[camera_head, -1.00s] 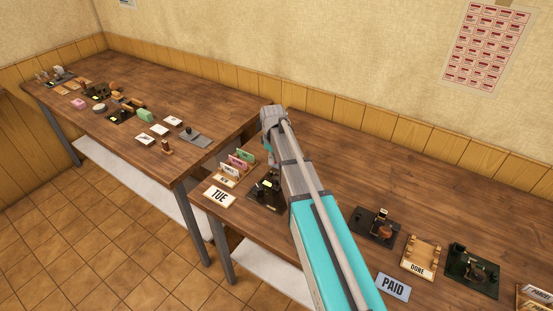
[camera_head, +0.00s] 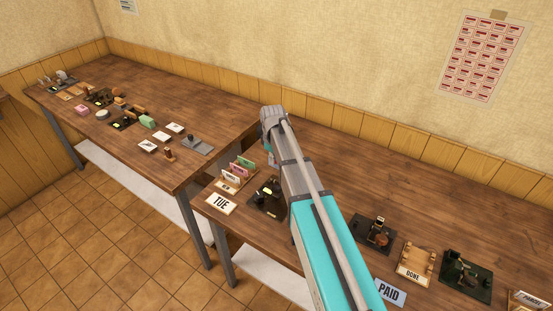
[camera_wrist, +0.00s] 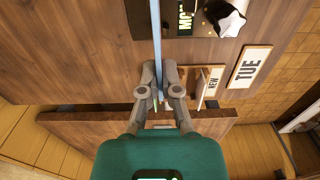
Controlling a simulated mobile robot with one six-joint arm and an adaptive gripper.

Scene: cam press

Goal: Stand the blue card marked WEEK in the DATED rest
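My gripper (camera_wrist: 159,72) is shut on a thin blue card (camera_wrist: 157,30), seen edge-on in the wrist view. Its marking cannot be read from this side. In the head view my arm reaches over the near table and the fingers are mostly hidden. A wooden rest labelled NEW (camera_wrist: 213,76) is just right of the fingers in the wrist view; in the head view this rest (camera_head: 228,186) has a few coloured cards standing in it. No label reading DATED can be made out, so I cannot tell which rest it is.
A white TUE card (camera_head: 220,203) and a black stamping device (camera_head: 267,198) are near the NEW rest. A DONE rest (camera_head: 416,266), a blue PAID card (camera_head: 390,293) and dark devices lie right of my arm. The far table (camera_head: 200,105) carries several small items; the near table's back is clear.

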